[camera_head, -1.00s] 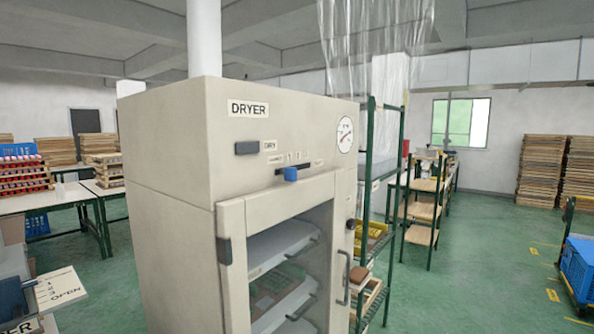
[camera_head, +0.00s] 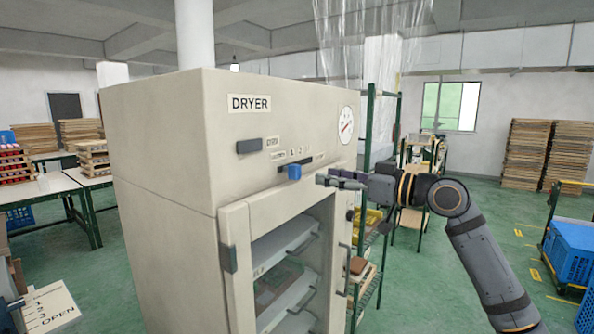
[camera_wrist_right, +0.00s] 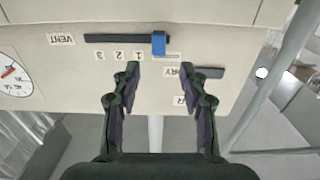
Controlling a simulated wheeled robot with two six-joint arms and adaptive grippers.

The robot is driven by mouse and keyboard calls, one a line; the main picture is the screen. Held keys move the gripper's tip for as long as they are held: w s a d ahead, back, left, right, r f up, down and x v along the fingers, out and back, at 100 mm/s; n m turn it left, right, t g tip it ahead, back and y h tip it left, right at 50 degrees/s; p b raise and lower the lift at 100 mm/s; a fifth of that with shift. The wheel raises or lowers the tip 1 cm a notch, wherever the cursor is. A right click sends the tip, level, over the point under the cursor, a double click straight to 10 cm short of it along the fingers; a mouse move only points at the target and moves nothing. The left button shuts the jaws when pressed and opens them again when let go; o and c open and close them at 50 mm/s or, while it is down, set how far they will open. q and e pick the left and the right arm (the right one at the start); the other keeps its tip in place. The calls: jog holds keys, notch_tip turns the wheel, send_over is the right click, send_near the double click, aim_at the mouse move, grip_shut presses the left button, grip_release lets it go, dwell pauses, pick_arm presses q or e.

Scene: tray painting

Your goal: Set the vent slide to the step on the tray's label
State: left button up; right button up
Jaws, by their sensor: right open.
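The vent slide's blue knob (camera_head: 294,172) sits at the left end of its dark slot on the dryer front. The inverted right wrist view shows the knob (camera_wrist_right: 158,43) at the slot's right end, by a wide label, past the label 1 (camera_wrist_right: 138,55). Labels 2 and 3 lie further along towards the VENT label (camera_wrist_right: 62,39). My right gripper (camera_head: 326,181) is open and empty, just in front of the panel. Its fingertips (camera_wrist_right: 160,70) straddle the knob's line but do not reach it. A tray (camera_head: 280,285) shows behind the glass door; I cannot read a label on it. My left gripper is not in view.
The beige dryer (camera_head: 165,150) fills the centre, its glass door closed. A green rack (camera_head: 368,130) stands close on its right, behind my right arm. A white card (camera_head: 50,308) reading 1, 2, 3, OPEN is at lower left.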

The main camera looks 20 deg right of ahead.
aim_at(299, 170)
jog(key=p+x, duration=0.5)
jog(key=x, duration=0.4)
jog(key=shift+w+a+r, duration=0.15)
jog(key=shift+w, duration=0.05)
jog(key=shift+w+a+p, duration=0.25)
jog(key=shift+w+p, duration=0.15)
jog(key=shift+f, duration=0.25)
grip_shut()
